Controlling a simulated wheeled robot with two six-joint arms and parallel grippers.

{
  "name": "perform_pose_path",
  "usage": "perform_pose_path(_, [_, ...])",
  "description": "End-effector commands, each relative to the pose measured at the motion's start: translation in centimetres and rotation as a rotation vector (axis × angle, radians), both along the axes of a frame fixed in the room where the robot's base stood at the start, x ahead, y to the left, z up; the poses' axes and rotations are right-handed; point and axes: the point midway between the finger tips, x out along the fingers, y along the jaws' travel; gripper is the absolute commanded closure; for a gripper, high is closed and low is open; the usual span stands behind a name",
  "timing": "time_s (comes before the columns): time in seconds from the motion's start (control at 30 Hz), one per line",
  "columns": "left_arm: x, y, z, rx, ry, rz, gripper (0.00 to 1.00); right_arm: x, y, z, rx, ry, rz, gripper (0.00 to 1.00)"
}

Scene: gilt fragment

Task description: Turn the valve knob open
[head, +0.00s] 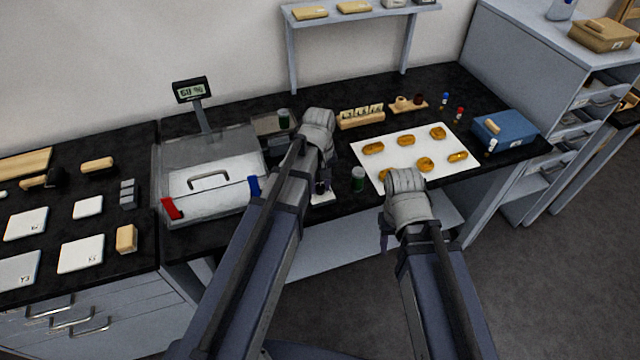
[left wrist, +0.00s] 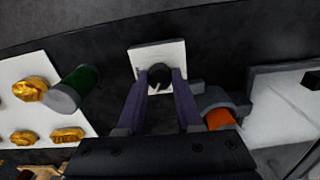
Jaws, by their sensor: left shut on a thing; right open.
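The valve knob (left wrist: 160,75) is small, round and dark, on a square white plate (left wrist: 144,57). In the left wrist view the two fingers of my left gripper (left wrist: 161,82) reach down on either side of the knob and are shut on it. In the head view the white plate (head: 326,198) shows only partly beside my left gripper (head: 321,187); the arm hides much of it, and I cannot read the knob's angle. My right gripper (head: 386,236) is open, by the table's front edge, right of the valve; its fingers are mostly hidden.
A green jar (head: 358,180) stands close right of the valve, before a white sheet (head: 385,146) with several gold fragments. An orange-and-grey jar (left wrist: 220,117) is close to the gripper. A white-lidded case (head: 215,185) stands left. A blue box (head: 507,128) is at right.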

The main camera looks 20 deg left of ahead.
Motion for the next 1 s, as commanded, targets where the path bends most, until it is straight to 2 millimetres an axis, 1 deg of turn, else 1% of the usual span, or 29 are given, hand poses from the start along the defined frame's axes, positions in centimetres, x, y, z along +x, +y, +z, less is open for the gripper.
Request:
perform_pose_path(0.7, [0.01,-0.03,-0.01,-0.001,0.000,-0.671,1.00,0.00,0.00,-0.01,0.000,0.000,0.000,0.50])
perform_pose_path(1.0, [0.00,-0.04,-0.01,0.000,0.001,-0.890,1.00,0.00,0.00,-0.01,0.000,0.000,0.000,0.50])
